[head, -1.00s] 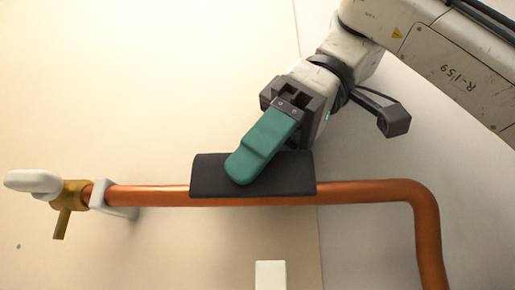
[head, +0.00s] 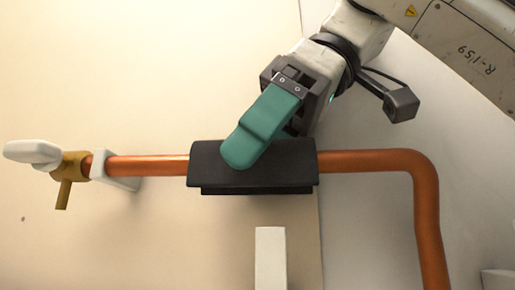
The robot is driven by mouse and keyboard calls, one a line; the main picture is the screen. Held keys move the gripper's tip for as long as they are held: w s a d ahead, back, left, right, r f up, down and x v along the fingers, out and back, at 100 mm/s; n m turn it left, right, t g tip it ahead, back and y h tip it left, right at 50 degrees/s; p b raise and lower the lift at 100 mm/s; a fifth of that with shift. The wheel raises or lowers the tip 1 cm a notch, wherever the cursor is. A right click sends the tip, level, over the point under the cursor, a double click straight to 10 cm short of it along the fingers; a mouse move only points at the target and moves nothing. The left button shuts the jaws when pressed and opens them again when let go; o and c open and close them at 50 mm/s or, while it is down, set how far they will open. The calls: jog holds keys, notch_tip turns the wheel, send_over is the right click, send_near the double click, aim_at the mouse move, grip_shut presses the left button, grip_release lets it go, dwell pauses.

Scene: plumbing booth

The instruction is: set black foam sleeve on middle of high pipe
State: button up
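The black foam sleeve (head: 215,163) sits over the straight run of the copper high pipe (head: 365,161), about midway between the wall clip and the bend. The pipe shows at both ends of the sleeve and is hidden behind it along its length. A narrower dark strip shows under the sleeve's lower edge. My gripper (head: 245,150) comes in from the upper right. One teal finger lies across the sleeve's front; the other finger is hidden. The gripper appears shut on the sleeve.
A brass valve (head: 70,167) with a white handle (head: 32,152) is at the pipe's left end, beside a white clip (head: 99,165). The pipe bends downward at right. A white post (head: 270,258) stands below the sleeve. The wall above left is clear.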

jog(key=shift+o, duration=0.8)
jog(key=v, duration=0.6)
jog(key=shift+d+r, duration=0.1)
jog(key=shift+r, duration=0.15)
jog(key=shift+d+r, duration=0.35)
